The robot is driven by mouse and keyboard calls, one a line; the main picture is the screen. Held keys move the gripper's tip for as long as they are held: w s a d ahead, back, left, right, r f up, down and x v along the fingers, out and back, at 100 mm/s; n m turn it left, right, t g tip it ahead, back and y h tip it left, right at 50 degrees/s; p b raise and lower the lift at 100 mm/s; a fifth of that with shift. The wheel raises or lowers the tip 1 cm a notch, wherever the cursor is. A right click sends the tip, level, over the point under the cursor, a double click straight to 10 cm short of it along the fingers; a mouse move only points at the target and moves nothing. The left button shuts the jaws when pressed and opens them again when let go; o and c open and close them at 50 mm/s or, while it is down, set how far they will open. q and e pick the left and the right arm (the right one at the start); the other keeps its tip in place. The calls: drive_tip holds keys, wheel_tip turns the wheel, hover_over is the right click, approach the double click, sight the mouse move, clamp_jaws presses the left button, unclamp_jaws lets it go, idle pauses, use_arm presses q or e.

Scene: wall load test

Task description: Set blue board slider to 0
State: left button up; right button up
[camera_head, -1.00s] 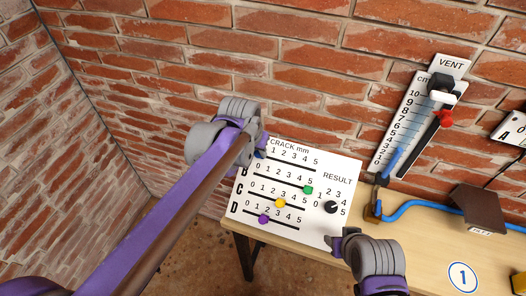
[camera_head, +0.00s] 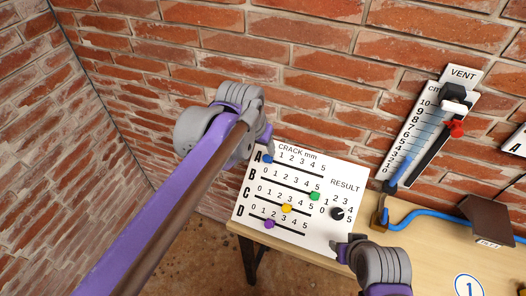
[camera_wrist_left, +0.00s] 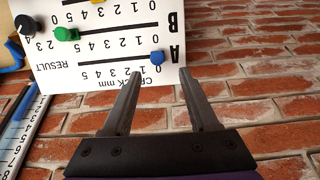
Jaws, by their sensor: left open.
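The white board (camera_head: 318,170) headed CRACK mm has rows A to D. The blue slider (camera_head: 267,159) is at the left end of row A; in the left wrist view the blue knob (camera_wrist_left: 157,58) is by the 0 mark. My left gripper (camera_wrist_left: 160,73) is open and empty, its fingertips short of the knob and apart from it in the picture. In the head view my left gripper (camera_head: 267,136) is just above the board's top left corner. My right gripper (camera_head: 345,247) is at the board's lower right edge; its fingers are too unclear to tell.
Green (camera_head: 315,196), yellow (camera_head: 287,208) and purple (camera_head: 269,224) sliders sit on rows B, C and D. A black RESULT dial (camera_head: 338,213) is at the right. The VENT gauge (camera_head: 413,140) and a blue hose (camera_head: 425,214) are further right.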

use_arm(q)
drive_tip(key=v, duration=0.4)
idle(0.4)
drive_tip(key=s+a+f+n, duration=0.1)
drive_tip(key=s+a+f, duration=0.5)
drive_tip(key=s+f, duration=0.2)
drive_tip(key=s+a+f+n+t+y, duration=0.1)
drive_tip(key=s+a+f+n, duration=0.1)
drive_tip(key=s+a+f, duration=0.4)
drive_tip(key=s+f, duration=0.2)
drive_tip(key=s, duration=0.1)
drive_tip(key=shift+s+a+f+n+t, duration=0.25)
drive_tip(key=shift+s+a+n+t, duration=0.05)
drive_tip(key=shift+s+a, duration=0.05)
